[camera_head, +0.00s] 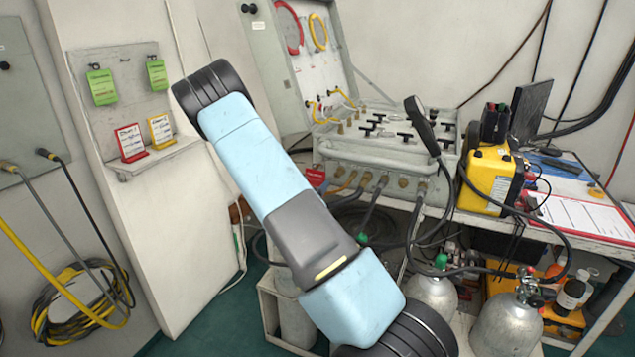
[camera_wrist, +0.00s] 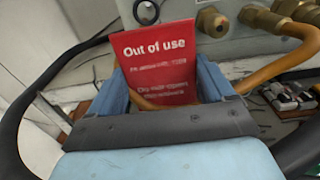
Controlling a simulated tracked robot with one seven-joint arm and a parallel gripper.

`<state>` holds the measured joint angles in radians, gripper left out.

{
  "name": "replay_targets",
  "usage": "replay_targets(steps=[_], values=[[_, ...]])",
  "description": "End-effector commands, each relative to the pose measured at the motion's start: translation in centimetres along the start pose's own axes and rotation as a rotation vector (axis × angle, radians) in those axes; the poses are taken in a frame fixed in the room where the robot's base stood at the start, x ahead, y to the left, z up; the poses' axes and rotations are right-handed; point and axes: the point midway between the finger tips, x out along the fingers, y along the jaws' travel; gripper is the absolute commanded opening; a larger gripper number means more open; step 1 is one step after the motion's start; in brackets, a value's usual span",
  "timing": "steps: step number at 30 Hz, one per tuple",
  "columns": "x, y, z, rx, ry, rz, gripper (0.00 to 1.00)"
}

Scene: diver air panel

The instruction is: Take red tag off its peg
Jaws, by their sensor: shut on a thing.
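The red tag (camera_wrist: 158,62), printed "Out of use", stands between the two blue fingers of my gripper (camera_wrist: 162,84) in the wrist view. My gripper is shut on it. In the head view a small red patch, likely the tag (camera_head: 316,177), shows beside my arm at the lower left of the air panel (camera_head: 385,152). My gripper is hidden there behind my arm.
Orange hoses (camera_wrist: 275,66) and black hoses run close beside my gripper. A wall board (camera_head: 125,105) with green, red and yellow cards is at left. A yellow device (camera_head: 490,178) and a clipboard (camera_head: 580,212) are at right. Gas cylinders (camera_head: 507,325) stand below.

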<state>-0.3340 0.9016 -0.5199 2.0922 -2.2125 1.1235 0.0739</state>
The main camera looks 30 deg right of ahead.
Motion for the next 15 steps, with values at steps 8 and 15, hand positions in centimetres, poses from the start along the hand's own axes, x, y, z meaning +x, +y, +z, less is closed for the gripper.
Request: replay_targets(steps=[8,15], values=[[-7.3,0.1,0.0,0.000,0.002,0.004,0.53],[-11.7,0.1,0.0,0.000,0.001,0.003,0.53]])
